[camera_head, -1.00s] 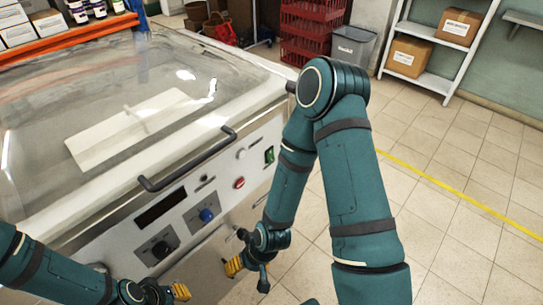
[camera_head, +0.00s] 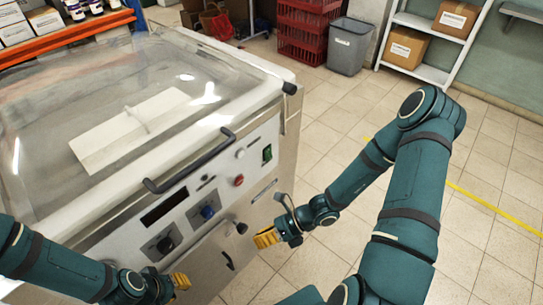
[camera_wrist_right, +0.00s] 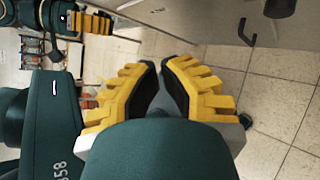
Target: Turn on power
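The machine's light front panel (camera_head: 186,229) carries a small green switch in a dark frame (camera_head: 267,153) at its right end. A red button (camera_head: 239,181), a blue knob (camera_head: 207,212) and a black knob (camera_head: 166,245) are on the same panel. My right gripper (camera_head: 265,238), with yellow fingers, is in front of the machine, below and apart from the green switch. In the right wrist view its fingertips (camera_wrist_right: 160,63) are close together with nothing between them. My left gripper (camera_head: 179,281) is low near the panel's left part; its opening is unclear.
A dark bar handle (camera_head: 190,163) crosses above the panel, below the clear lid (camera_head: 130,110). A black hook handle (camera_head: 228,260) is on the lower front. A grey bin (camera_head: 349,46), red crates (camera_head: 305,30) and a shelf with boxes stand behind. Tiled floor to the right is open.

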